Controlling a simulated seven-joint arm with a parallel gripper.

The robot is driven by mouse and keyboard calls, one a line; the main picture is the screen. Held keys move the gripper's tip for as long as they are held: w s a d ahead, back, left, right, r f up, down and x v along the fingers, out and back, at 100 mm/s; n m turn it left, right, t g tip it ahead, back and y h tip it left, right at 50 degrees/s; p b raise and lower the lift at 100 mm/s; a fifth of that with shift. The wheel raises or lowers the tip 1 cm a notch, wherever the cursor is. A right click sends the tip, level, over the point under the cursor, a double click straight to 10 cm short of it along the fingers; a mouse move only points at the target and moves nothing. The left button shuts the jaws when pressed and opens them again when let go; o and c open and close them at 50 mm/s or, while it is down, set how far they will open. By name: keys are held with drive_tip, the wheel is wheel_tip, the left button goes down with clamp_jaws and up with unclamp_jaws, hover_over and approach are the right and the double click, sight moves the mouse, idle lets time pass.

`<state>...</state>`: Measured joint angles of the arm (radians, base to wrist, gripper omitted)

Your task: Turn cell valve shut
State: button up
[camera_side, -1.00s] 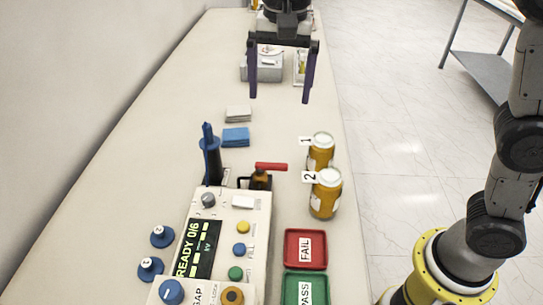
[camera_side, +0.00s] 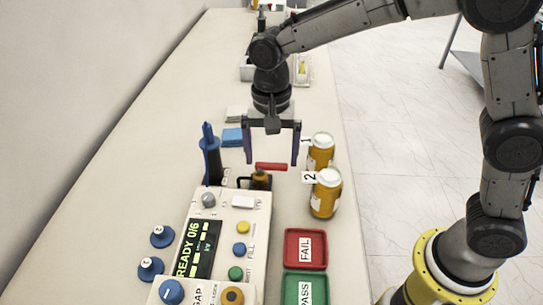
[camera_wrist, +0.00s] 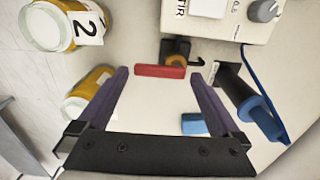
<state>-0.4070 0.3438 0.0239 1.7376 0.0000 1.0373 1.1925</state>
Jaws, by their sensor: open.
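The cell valve has a red lever handle (camera_side: 271,166) on a small brass-coloured body (camera_side: 260,180) at the far end of the tester. The lever points to the right in the side view. My gripper (camera_side: 271,162) is open and empty, pointing down above the valve, with its fingers on either side of the lever and apart from it. In the wrist view the red lever (camera_wrist: 160,71) lies between and beyond the two purple fingers of my gripper (camera_wrist: 158,75). Its brass body (camera_wrist: 177,58) shows beside it.
Two amber jars, 1 (camera_side: 320,150) and 2 (camera_side: 325,195), stand right of the valve. A blue upright tool (camera_side: 211,158) stands left. The tester (camera_side: 205,245) with its knobs is in front, beside the red FAIL tray (camera_side: 305,248) and green PASS tray (camera_side: 304,287).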

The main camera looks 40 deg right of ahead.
drive_tip(key=shift+f, duration=0.6)
drive_tip(key=c, duration=1.1)
